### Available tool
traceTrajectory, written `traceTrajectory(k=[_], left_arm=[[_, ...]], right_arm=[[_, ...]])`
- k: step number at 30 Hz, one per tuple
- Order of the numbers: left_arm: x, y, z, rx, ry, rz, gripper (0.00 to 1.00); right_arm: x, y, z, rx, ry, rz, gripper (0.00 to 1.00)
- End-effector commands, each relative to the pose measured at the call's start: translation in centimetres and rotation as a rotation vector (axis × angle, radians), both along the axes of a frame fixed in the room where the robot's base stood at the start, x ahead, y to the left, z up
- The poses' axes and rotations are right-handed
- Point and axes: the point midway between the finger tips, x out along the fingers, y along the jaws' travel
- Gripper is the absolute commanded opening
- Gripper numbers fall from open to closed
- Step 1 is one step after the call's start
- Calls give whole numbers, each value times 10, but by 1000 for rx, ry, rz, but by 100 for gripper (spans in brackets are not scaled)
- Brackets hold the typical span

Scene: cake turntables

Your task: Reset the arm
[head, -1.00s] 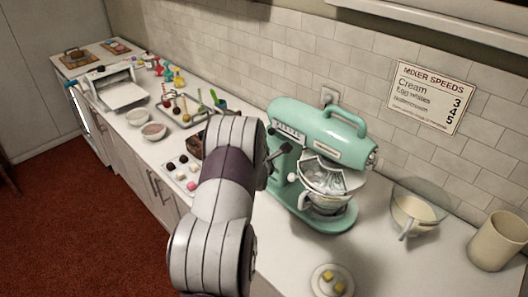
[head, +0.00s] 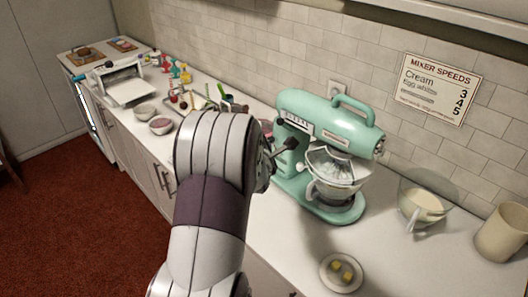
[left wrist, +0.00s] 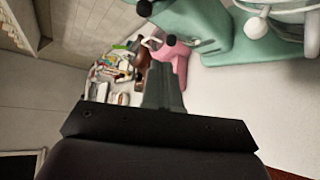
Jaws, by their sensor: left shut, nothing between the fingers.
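My left arm rises from the bottom of the head view, and its forearm hides the gripper there. In the left wrist view my left gripper (left wrist: 163,85) shows as dark fingers pressed together with nothing between them. The mint-green stand mixer (head: 330,125) stands just right of the arm, with a whisk and a bowl (head: 335,175) at its front. Its black-knobbed lever (head: 288,143) sticks out towards the arm. In the wrist view the mixer (left wrist: 195,20) is at the top right, and a pink object (left wrist: 178,62) lies beyond the fingertips.
Bowls (head: 160,126), cake pops and a white machine (head: 122,85) fill the left. The tiled wall is behind.

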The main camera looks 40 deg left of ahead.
Motion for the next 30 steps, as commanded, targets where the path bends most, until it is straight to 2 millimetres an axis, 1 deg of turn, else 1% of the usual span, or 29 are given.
traceTrajectory(k=[1,5,20,22,23,24,26,27,28,29,30], left_arm=[[-3,-2,1,0,0,0,0],[-7,-3,4,-1,1,0,0],[-7,-3,4,0,2,0,0],[-7,-4,3,30,24,-15,0],[-8,-4,1,59,56,-31,0],[-10,-6,-5,114,131,-69,0],[-22,-13,-28,215,321,-169,0],[-36,-22,-44,290,482,-273,0],[-47,-32,-55,353,608,-377,0],[-58,-47,-66,419,729,-507,0],[-73,-73,-77,509,875,-710,0]], right_arm=[[0,0,-2,0,0,0,50],[0,0,-2,0,0,0,50],[0,0,-2,0,0,0,50],[0,0,-2,0,0,0,50],[0,0,-2,0,0,0,50],[0,0,-2,0,0,0,50],[0,0,-2,0,0,0,50],[0,0,-2,0,0,0,50],[0,0,-2,0,0,0,50],[0,0,-2,0,0,0,50],[0,0,-2,0,0,0,50]])
